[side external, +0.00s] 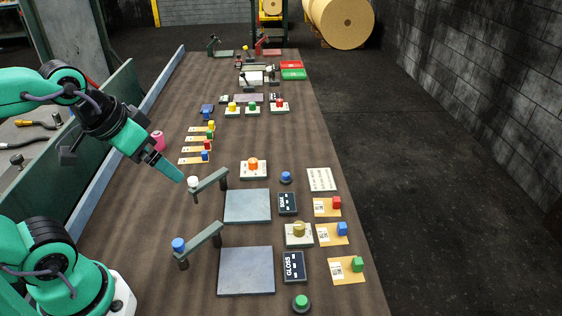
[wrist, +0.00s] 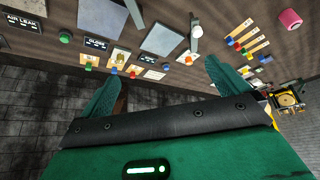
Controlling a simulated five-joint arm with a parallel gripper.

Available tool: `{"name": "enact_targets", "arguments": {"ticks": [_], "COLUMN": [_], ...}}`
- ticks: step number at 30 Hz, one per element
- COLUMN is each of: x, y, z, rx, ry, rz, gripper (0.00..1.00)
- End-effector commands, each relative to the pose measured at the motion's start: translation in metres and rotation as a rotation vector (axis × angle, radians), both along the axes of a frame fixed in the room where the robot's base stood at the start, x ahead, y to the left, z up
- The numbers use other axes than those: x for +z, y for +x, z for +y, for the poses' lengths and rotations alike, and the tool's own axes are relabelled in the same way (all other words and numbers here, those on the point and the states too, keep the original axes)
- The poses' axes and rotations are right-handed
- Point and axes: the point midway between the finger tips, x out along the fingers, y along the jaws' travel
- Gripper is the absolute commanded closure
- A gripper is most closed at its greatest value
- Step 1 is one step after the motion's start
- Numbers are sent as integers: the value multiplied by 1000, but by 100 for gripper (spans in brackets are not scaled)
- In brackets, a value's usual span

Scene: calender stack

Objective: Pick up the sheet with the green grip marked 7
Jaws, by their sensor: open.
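Two sheets with green grips show. One is a tan sheet (side external: 345,272) at the near right of the table, with a green grip (side external: 357,264) on its right end; this grip also shows in the wrist view (wrist: 88,66). The other is a narrow sheet (side external: 198,139) in the left group, with a green grip (side external: 210,134). I cannot read a 7 on either. My gripper (wrist: 160,72) is open and empty. In the side view my gripper (side external: 168,168) hangs in the air over the table's left side, apart from both sheets.
Other sheets carry red (side external: 336,202), blue (side external: 342,228) and yellow (side external: 211,125) grips. Two grey plates (side external: 246,271) with arms on posts (side external: 203,237) stand mid-table. A GLOSS box (side external: 294,267) and a green button (side external: 301,303) sit near the front. A pink roll (side external: 157,140) stands left.

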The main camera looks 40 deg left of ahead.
Motion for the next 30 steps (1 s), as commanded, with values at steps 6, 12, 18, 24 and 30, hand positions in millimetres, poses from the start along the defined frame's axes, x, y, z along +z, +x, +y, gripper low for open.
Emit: {"name": "enact_targets", "arguments": {"ticks": [6, 12, 18, 24, 30], "x": [0, 0, 0, 0, 2], "y": [0, 0, 0, 0, 4], "z": [0, 0, 0, 0, -2], "rx": [1, 1, 1, 1, -23], "ry": [0, 0, 0, 0, 8], "rz": [0, 0, 0, 0, 6], "gripper": [0, 22, 56, 56, 56]}}
